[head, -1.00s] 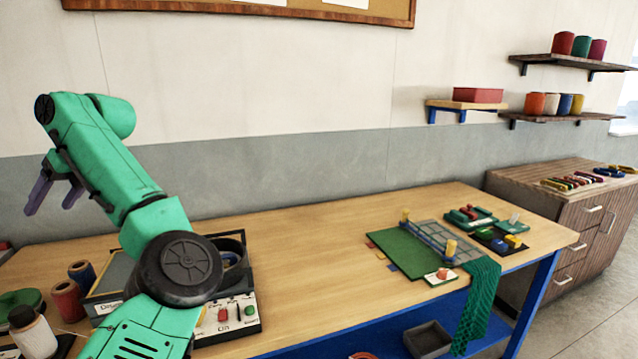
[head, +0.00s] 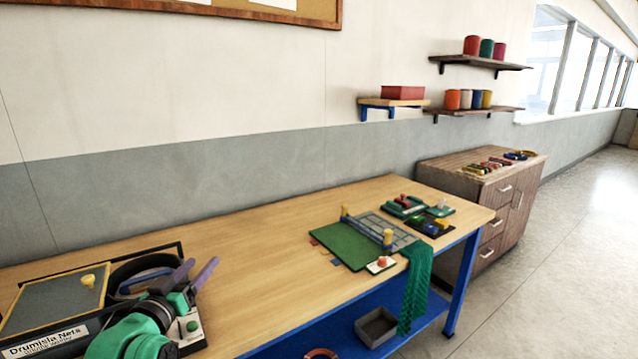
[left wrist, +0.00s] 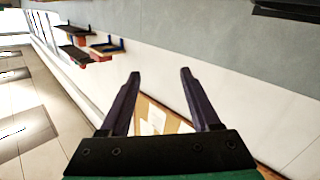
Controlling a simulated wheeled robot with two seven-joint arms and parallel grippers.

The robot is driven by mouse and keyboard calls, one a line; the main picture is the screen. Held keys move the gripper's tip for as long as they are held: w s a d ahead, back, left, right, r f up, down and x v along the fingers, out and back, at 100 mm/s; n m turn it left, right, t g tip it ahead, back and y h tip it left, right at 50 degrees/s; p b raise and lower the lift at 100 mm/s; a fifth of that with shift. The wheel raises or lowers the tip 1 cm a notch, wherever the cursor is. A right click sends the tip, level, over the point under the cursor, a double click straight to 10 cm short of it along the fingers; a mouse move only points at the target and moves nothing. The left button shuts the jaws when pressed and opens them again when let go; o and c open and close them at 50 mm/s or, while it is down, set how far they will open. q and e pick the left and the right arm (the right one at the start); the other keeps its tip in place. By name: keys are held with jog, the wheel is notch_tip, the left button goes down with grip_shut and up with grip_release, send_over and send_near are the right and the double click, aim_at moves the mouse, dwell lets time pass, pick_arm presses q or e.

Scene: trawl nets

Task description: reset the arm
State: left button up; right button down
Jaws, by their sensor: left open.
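My left arm comes in at the lower left of the head view, low in front of the labelled tray. My left gripper (head: 194,275) has two purple fingers spread apart, pointing up and right, with nothing between them. In the left wrist view the fingers (left wrist: 158,95) are also apart and empty, with the wall and cork board beyond them. My right gripper is not in view.
A tray (head: 56,304) labelled "Drumisla Nets" stands on the workbench (head: 250,238) at left. A green mat (head: 352,245) and green net (head: 415,288) lie at the right end. The bench middle is clear. A wooden cabinet (head: 462,187) stands beyond.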

pick_arm(q)
jog(key=s+d+f+m+g, duration=0.1)
jog(key=s+d+f+g, duration=0.3)
jog(key=f, duration=0.4)
jog(key=s+d+f+m+g, duration=0.15)
jog(key=s+f+g, duration=0.25)
jog(key=s+f, duration=0.4)
jog(key=s+d+f+g+y, duration=0.15)
jog(key=s+f+g, duration=0.6)
jog(key=s, duration=0.75)
notch_tip(320, 180, down, 26)
jog(key=s+m+b, duration=0.1)
jog(key=b, duration=0.2)
jog(key=s+a+f+g+b, duration=0.1)
jog(key=s+a+f+b, duration=0.1)
jog(key=s+f, duration=1.5)
jog(key=shift+s+a+f, duration=0.25)
jog(key=shift+a+f, duration=0.2)
